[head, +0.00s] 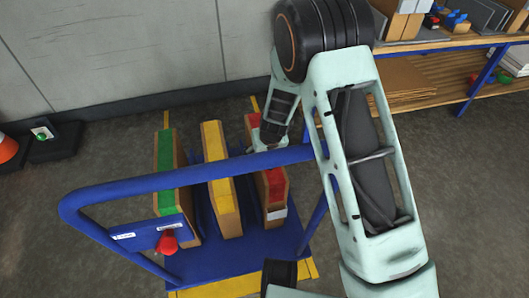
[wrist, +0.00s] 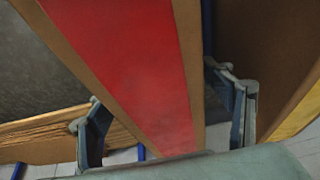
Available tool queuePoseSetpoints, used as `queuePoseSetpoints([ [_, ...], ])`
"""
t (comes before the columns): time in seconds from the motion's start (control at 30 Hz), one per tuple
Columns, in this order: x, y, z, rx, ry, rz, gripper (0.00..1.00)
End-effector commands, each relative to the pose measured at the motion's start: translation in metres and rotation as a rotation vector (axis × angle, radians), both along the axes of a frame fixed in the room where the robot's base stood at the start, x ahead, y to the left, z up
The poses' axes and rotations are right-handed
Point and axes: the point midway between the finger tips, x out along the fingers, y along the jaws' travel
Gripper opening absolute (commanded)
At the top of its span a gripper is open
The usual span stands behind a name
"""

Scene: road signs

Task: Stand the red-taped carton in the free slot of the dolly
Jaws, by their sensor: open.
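The red-taped carton (head: 271,185) stands upright at the right side of the blue dolly (head: 197,267), beside the yellow-taped carton (head: 219,170). My gripper (head: 268,138) is over its top edge, and my arm hides part of it. In the wrist view the red tape (wrist: 125,60) runs between my open fingers (wrist: 165,115), one on each side of the carton. A gap shows beside the right finger, so I see no grip on it. The head view does not show clearly whether its base is fully down in the slot.
A green-taped carton (head: 165,175) stands at the dolly's left. The blue push handle (head: 190,178) crosses in front of the cartons, with a red knob (head: 167,243) below. Shelving (head: 440,70) is at the back right, and a wall is behind.

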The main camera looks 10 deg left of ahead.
Motion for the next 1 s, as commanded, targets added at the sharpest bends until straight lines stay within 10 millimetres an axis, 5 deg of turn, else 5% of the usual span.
queuePoseSetpoints([
  [0.7, -0.032, -0.015, 0.096, 0.003, -0.007, 0.001, 0.74],
  [1.0, -0.039, -0.019, 0.113, 0.002, -0.006, 0.000, 0.74],
])
